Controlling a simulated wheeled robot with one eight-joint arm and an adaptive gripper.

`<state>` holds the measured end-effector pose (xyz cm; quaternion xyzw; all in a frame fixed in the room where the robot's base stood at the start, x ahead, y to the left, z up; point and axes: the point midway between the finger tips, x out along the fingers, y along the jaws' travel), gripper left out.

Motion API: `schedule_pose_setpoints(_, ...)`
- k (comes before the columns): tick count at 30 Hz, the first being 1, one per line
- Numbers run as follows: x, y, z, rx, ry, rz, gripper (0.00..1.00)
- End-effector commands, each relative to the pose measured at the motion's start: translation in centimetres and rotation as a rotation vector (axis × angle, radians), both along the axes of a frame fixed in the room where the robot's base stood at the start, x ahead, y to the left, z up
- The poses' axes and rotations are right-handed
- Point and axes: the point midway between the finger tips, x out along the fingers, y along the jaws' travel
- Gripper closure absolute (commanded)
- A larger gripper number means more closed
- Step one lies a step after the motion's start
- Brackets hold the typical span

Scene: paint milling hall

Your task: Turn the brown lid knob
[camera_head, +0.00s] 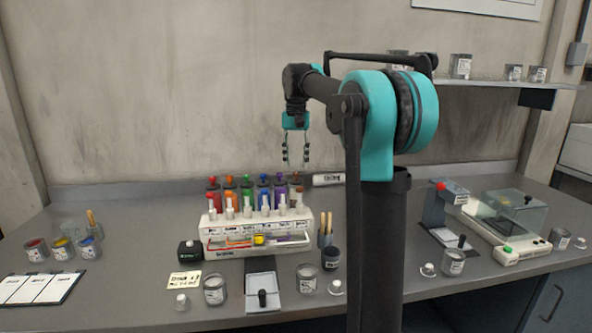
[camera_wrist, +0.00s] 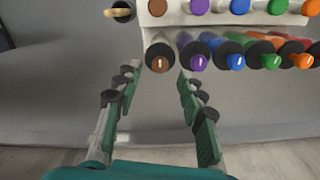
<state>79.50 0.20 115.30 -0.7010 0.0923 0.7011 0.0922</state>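The brown lid knob (camera_wrist: 160,64) tops the bottle at one end of a row of coloured bottles. In the wrist view it lies just beyond the gap between my fingertips. In the head view the brown-capped bottle (camera_head: 296,191) is at the right end of the row, and its knob is small there. My gripper (camera_head: 295,163) hangs pointing down above that end of the row. In the wrist view my gripper (camera_wrist: 158,78) has its fingers spread, with nothing between them. It appears above the knob and apart from it.
A purple knob (camera_wrist: 198,61) is the close neighbour of the brown one, with blue, green and orange beyond. A white rack (camera_head: 257,229) with white-topped dispensers stands in front of the bottles. A rolled label tube (camera_head: 328,179) lies to the right. The wall is behind.

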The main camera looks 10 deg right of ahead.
Motion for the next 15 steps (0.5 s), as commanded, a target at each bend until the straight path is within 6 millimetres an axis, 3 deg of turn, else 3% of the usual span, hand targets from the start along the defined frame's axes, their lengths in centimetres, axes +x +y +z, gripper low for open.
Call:
schedule_pose_setpoints(6, 0.0, 0.0, -2.7, 0.0, 0.0, 0.0, 0.6)
schedule_pose_setpoints(15, 0.0, 0.0, -3.5, 0.0, 0.0, 0.0, 0.6)
